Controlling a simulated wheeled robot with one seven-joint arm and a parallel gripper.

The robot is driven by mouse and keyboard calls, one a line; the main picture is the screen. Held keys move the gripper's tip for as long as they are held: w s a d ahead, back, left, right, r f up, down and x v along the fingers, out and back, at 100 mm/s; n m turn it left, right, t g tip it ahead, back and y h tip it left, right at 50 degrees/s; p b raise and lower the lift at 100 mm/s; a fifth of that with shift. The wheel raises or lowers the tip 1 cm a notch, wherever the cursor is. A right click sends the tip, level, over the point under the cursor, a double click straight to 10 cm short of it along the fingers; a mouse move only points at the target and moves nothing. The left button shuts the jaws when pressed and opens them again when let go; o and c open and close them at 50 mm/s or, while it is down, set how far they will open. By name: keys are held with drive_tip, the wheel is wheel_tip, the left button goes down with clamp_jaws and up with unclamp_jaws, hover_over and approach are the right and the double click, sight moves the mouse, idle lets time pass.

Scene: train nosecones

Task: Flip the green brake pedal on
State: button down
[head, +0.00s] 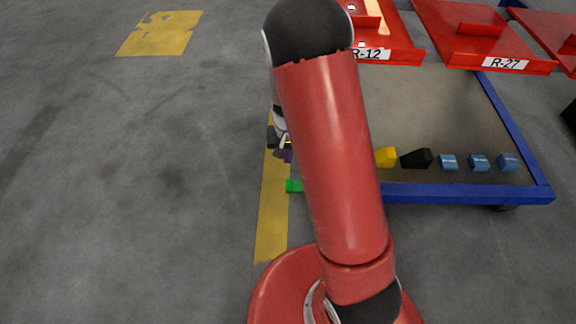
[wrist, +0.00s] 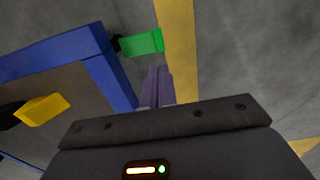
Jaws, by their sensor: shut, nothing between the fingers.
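The green brake pedal (head: 294,186) sticks out at the corner of the blue cart frame, low near the floor; my arm covers the area beside it in the head view. In the wrist view the pedal (wrist: 143,42) is a flat green bar joined by a dark piece at the corner of the blue frame (wrist: 60,50). My gripper (wrist: 157,72) is shut and empty, its fingertips just below the pedal in the picture, with a small gap between them. In the head view the gripper (head: 288,156) is small, mostly hidden behind my arm, and above the pedal in the picture.
The cart's deck (head: 440,120) carries a yellow block (head: 386,157), a black block (head: 416,158) and several blue blocks. Red trays (head: 480,35) labelled R-12 and R-27 stand above its far side. A yellow floor stripe (head: 272,215) runs beside the pedal. Floor at left is clear.

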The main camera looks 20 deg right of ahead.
sight(287, 185)
wheel_tip(287, 185, down, 13)
drive_tip(key=b, duration=0.2)
drive_tip(key=shift+r+b, duration=0.1)
drive_tip(key=shift+b, duration=0.3)
drive_tip(key=shift+a, duration=0.1)
drive_tip(key=shift+w+a+f+g+h+p, duration=0.1)
drive_tip(key=shift+a+f+g+h+p, duration=0.2)
drive_tip(key=shift+f+h+p, duration=0.45)
drive_tip(key=shift+f+g+h, duration=0.4)
drive_tip(key=shift+f+h, duration=1.05)
drive_tip(key=shift+f, duration=0.4)
drive_tip(key=shift+f+b, duration=0.1)
drive_tip(key=shift+b, duration=0.2)
